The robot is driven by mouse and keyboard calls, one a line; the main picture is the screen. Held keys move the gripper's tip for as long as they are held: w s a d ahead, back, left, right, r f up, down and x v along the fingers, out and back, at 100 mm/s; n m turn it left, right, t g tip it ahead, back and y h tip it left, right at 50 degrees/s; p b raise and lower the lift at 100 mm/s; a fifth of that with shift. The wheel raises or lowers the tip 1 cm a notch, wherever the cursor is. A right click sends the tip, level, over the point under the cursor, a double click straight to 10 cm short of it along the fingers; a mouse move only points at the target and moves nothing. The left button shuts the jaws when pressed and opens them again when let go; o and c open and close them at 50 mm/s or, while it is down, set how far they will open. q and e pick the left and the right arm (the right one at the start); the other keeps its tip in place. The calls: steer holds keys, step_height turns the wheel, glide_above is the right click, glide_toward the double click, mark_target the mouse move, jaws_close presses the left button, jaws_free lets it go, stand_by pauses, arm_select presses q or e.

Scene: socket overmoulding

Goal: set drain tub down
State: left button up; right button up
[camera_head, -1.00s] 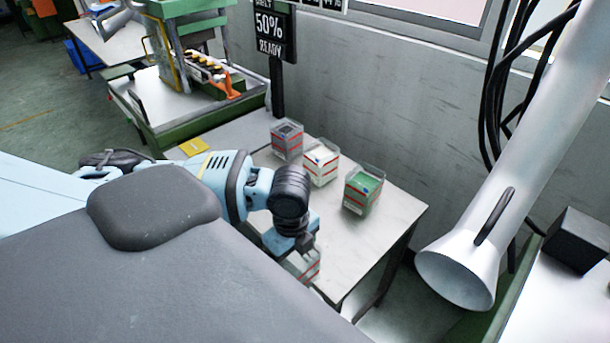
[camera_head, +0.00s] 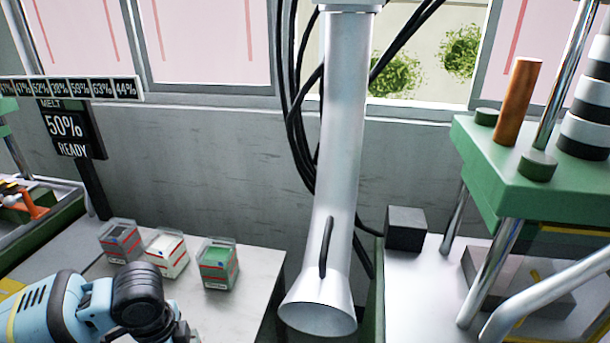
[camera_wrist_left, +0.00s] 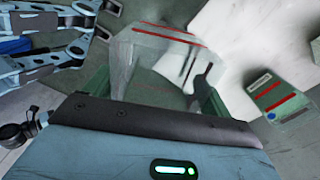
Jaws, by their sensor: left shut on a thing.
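My left gripper (camera_wrist_left: 152,92) is shut on a clear tub (camera_wrist_left: 165,55) with a red stripe, held between its two fingers in the left wrist view. I take this to be the drain tub; whether its base touches a surface I cannot tell. In the head view my left wrist is at the bottom edge, and the held tub is out of that picture. My right gripper is not in view.
On the pale table (camera_head: 245,310) stand a tub with dark contents (camera_head: 121,240), one with white contents (camera_head: 166,254) and one with green contents (camera_head: 218,265). A white pipe with a flared mouth (camera_head: 318,305) hangs right of the table. A green press (camera_head: 540,190) stands at right.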

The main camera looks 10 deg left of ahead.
arm_select(q)
steer(key=w+d+r+n, duration=0.3)
steer(key=d+r+n, duration=0.3)
steer(key=n, duration=0.8)
steer(key=shift+w+d+r, duration=0.2)
steer(key=shift+w+r, duration=0.15)
steer(key=shift+r, duration=0.7)
steer(key=shift+f, duration=0.1)
